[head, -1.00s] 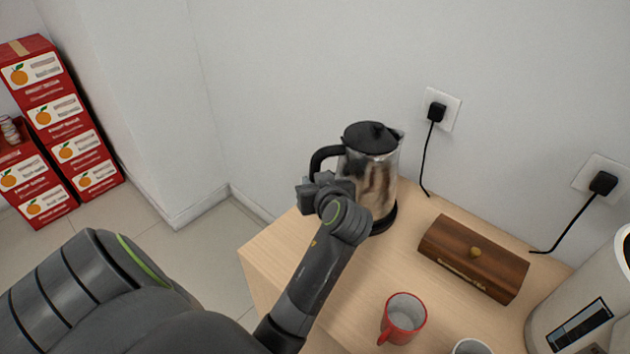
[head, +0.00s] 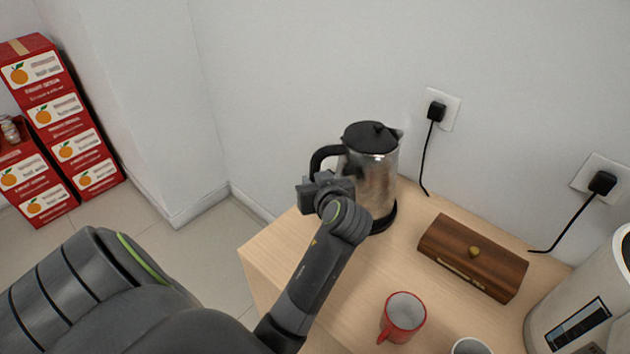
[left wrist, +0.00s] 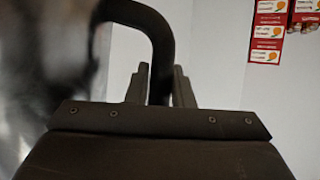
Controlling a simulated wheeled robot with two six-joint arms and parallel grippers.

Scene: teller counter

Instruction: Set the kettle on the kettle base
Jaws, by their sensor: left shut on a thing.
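The kettle (head: 377,178) has a shiny metal body, a black lid and a black handle (head: 322,156) on its left side. It stands upright at the back of the wooden counter, with a black ring (head: 384,219) at its bottom. I cannot tell whether that ring is the kettle base or part of the kettle. My left gripper (head: 317,184) is at the handle. In the left wrist view its two fingers stand on either side of the black handle (left wrist: 160,60), with the blurred metal body (left wrist: 45,70) at left. My right gripper is not in view.
A wooden box (head: 473,258) with a brass knob lies right of the kettle. A red mug (head: 403,318) and a white cup (head: 470,346) stand in front. A white appliance (head: 590,300) is at far right. Black cords hang from wall sockets (head: 443,108).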

